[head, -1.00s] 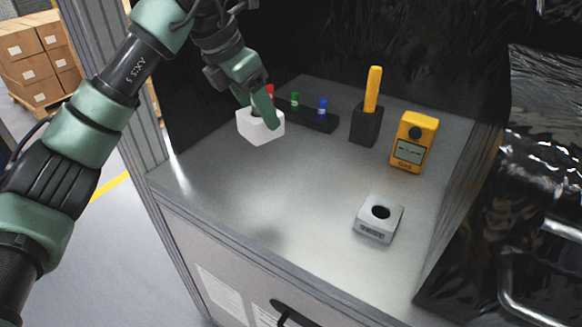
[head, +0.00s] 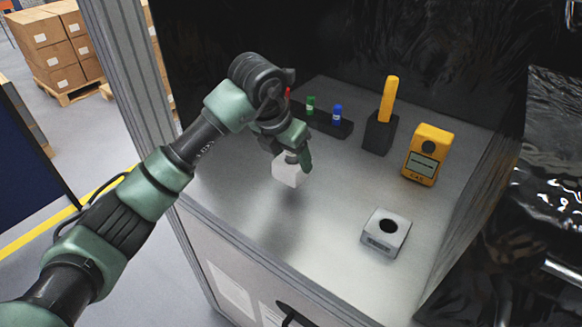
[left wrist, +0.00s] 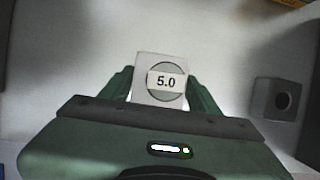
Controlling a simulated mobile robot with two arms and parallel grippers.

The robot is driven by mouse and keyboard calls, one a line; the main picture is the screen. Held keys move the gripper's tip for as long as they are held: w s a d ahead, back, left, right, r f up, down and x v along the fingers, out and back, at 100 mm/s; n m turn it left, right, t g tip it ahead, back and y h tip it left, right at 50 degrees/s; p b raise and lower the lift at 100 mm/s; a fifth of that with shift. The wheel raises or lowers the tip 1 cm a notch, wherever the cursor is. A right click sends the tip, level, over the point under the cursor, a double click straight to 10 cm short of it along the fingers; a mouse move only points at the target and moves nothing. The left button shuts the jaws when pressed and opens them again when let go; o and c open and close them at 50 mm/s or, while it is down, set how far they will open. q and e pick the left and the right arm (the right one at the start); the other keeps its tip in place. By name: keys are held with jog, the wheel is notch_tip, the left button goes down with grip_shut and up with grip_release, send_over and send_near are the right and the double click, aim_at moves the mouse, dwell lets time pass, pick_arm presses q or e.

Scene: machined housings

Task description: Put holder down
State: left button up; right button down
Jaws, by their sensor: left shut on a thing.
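The holder is a small white block (head: 287,172), held by my left gripper (head: 294,158) over the left part of the metal worktop (head: 330,215). In the left wrist view the block (left wrist: 148,97) sits between the two green fingers and shows a round face with a "5.0" label. My left gripper is shut on it. A dark shadow lies on the worktop below it, and it looks a little above the surface. My right gripper is not in view.
A grey machined block with a round hole (head: 386,232) stands at the front right. A yellow meter (head: 427,154), a black stand with a yellow-handled tool (head: 381,130) and a black rack with coloured pieces (head: 325,120) stand behind. The worktop's middle is clear.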

aim_at(288, 165)
pick_arm(q)
notch_tip(288, 165, down, 4)
jog(key=shift+f+p, duration=0.15)
jog(key=shift+p, duration=0.4)
jog(key=shift+f, duration=0.25)
jog(key=shift+f, duration=0.1)
jog(key=o, duration=1.4)
jog(key=b+v, duration=0.3)
jog(key=v, duration=0.9)
